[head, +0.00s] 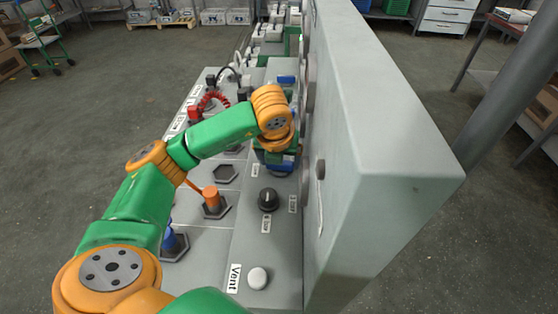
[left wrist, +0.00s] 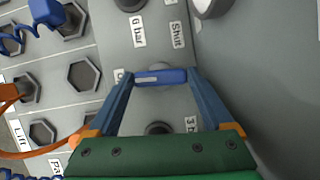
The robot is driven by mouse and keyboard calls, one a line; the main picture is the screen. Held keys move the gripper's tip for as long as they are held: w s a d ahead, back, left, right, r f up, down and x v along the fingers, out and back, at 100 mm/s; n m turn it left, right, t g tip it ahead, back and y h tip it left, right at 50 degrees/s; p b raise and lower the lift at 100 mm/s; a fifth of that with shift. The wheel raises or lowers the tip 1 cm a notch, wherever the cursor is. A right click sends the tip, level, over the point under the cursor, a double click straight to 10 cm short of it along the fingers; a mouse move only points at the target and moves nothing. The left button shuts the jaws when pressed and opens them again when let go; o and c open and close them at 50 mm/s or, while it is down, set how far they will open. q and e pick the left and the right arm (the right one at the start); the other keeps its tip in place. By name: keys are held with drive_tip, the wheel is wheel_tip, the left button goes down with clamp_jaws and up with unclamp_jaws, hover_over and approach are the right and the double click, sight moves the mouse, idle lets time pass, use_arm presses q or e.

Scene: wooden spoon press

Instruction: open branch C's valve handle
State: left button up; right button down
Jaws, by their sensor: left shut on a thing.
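A blue bar-shaped valve handle (left wrist: 160,77) sits on the grey panel in the left wrist view. It lies crosswise in the picture, between the fingertips of my left gripper (left wrist: 160,75), which is shut on its two ends. A label beside the handle is mostly covered by a finger, so I cannot read its branch letter. In the head view my left gripper (head: 280,163) is down at the panel, close to the tall grey wall, and my own wrist hides most of it and the handle. My right gripper is in neither view.
The tall grey wall (head: 385,130) stands right beside the gripper. A black knob (head: 268,199), white Vent button (head: 258,278), orange plug (head: 211,198) and blue plug (head: 171,241) are nearer. A red coiled cable (head: 213,100) lies beyond my arm. An orange cable (left wrist: 60,150) runs beside the left finger.

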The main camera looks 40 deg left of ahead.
use_arm(q)
drive_tip(key=shift+n, duration=0.7)
drive_tip(key=o, duration=1.1)
drive_tip(key=shift+o, duration=0.2)
